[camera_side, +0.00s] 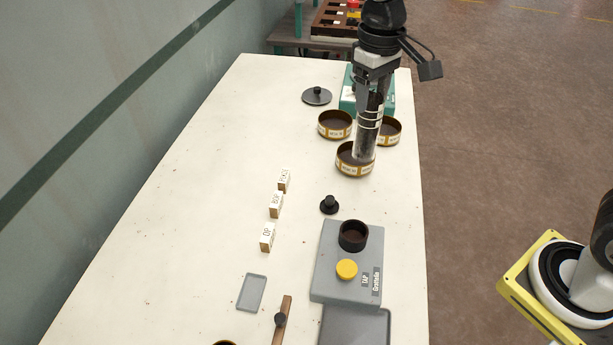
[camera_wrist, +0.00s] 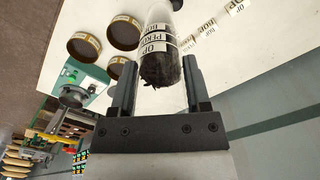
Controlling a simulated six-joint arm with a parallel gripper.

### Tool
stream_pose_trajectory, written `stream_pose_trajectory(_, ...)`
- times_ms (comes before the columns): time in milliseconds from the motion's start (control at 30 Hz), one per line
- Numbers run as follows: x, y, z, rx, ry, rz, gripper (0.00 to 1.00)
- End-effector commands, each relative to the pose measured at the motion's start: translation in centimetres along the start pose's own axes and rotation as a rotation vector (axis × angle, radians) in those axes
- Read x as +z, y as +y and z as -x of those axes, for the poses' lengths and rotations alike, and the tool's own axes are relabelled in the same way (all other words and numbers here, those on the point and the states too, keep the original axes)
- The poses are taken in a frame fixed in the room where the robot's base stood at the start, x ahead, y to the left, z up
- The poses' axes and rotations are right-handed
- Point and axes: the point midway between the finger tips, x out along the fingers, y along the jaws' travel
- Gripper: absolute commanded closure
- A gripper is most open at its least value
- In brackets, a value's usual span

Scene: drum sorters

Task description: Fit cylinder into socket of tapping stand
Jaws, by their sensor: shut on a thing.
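My gripper (camera_side: 372,96) points down and is shut on a clear cylinder (camera_side: 366,138) with dark contents and white label bands. In the wrist view the cylinder (camera_wrist: 160,58) sits between the two fingers of my gripper (camera_wrist: 160,78). In the side view its lower end overlaps a round brown tin (camera_side: 355,171); I cannot tell whether it is inside or above it. The grey tapping stand (camera_side: 335,281) lies nearer the camera, with an upright black socket (camera_side: 353,236) and a yellow button (camera_side: 347,269). The socket looks empty.
Two more tins (camera_side: 335,125) (camera_side: 388,132) stand behind, beside a teal device (camera_side: 347,103) and a dark lid (camera_side: 317,96). Small lettered blocks (camera_side: 276,205) stand left. A grey tray (camera_side: 252,292) lies front left. The table's left side is clear.

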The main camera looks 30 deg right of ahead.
Motion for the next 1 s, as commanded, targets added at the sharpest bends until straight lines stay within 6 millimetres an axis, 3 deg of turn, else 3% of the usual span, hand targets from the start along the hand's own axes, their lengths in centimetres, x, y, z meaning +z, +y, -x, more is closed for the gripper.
stream_pose_trajectory(467, 1.8, -10.5, 0.0, 0.0, 0.001, 0.149, 1.0)
stream_pose_trajectory(1000, 6.6, -20.8, 0.0, 0.0, 0.001, 0.3, 1.0)
